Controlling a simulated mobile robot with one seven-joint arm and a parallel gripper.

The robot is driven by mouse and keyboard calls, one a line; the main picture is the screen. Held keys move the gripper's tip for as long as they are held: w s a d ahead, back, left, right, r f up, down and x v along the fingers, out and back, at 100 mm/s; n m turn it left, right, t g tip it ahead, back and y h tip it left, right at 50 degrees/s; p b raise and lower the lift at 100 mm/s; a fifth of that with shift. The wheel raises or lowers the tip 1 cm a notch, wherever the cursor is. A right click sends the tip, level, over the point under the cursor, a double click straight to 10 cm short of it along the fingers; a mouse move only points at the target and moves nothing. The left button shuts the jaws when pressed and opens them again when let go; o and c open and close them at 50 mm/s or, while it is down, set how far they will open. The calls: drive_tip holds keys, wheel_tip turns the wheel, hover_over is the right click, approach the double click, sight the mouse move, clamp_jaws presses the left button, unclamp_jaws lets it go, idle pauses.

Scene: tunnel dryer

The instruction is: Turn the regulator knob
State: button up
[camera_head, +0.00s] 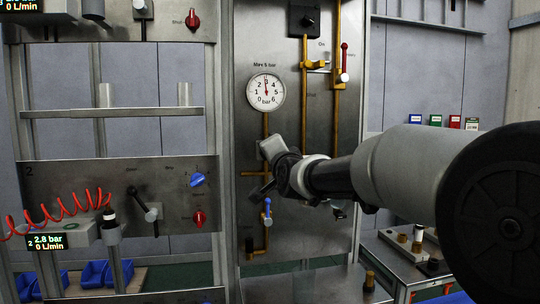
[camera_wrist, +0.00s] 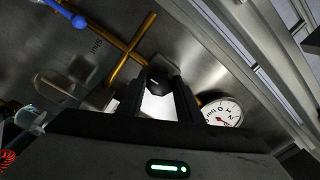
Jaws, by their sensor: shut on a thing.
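The regulator knob (camera_wrist: 155,86) is dark and sits between the two black fingers of my gripper (camera_wrist: 160,92) in the wrist view. My gripper is shut on it. In the head view my gripper (camera_head: 264,181) is against the steel panel (camera_head: 300,120), below the round pressure gauge (camera_head: 265,92), and it hides the knob. The gauge needle points almost straight up, near 3 bar. The gauge also shows in the wrist view (camera_wrist: 220,112), right of the fingers.
Brass pipes (camera_head: 305,105) run up the panel. A blue-handled valve (camera_head: 267,210) is just below my gripper, and a red-handled valve (camera_head: 345,62) is at upper right. A left panel carries a blue knob (camera_head: 198,180), a red knob (camera_head: 199,218) and a coiled red hose (camera_head: 60,212).

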drive_tip(key=o, duration=1)
drive_tip(key=shift+o, duration=0.2)
drive_tip(key=v, duration=0.7)
drive_tip(key=shift+s, duration=0.25)
